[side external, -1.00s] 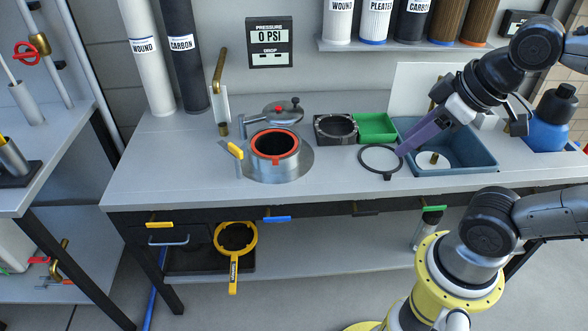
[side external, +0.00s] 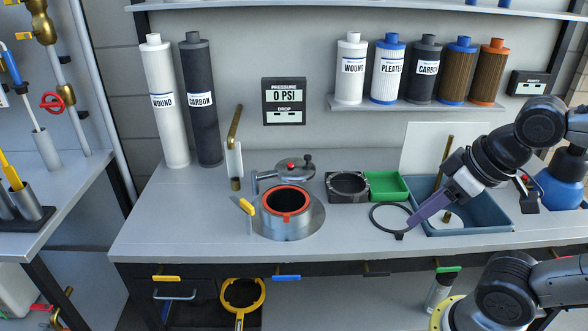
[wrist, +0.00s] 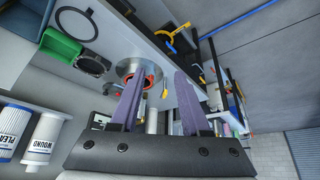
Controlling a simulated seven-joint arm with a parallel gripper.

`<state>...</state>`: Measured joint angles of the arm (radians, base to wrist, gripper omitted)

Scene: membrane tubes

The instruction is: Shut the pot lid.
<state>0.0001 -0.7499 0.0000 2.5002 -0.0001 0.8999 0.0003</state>
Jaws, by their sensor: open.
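The pot (side external: 288,228) is a silver cylinder with an orange-red rim, set in a round metal plate on the bench. Its mouth is uncovered. The lid (side external: 290,172) is a grey disc with a red part and a dark knob, behind the pot on a hinge arm at its left. My gripper (side external: 412,222) has purple fingers and is to the right of the pot and lid, well apart from both. In the wrist view my gripper (wrist: 158,74) is open and empty, with the pot (wrist: 128,68) beyond the fingers. The lid is hard to make out there.
A yellow-handled lever (side external: 246,207) stands left of the pot. A brass pipe (side external: 235,135) rises behind it. A dark square block (side external: 348,198), green tray (side external: 387,194), black ring (side external: 372,222) and blue basin (side external: 490,226) lie to the right. The bench front left is clear.

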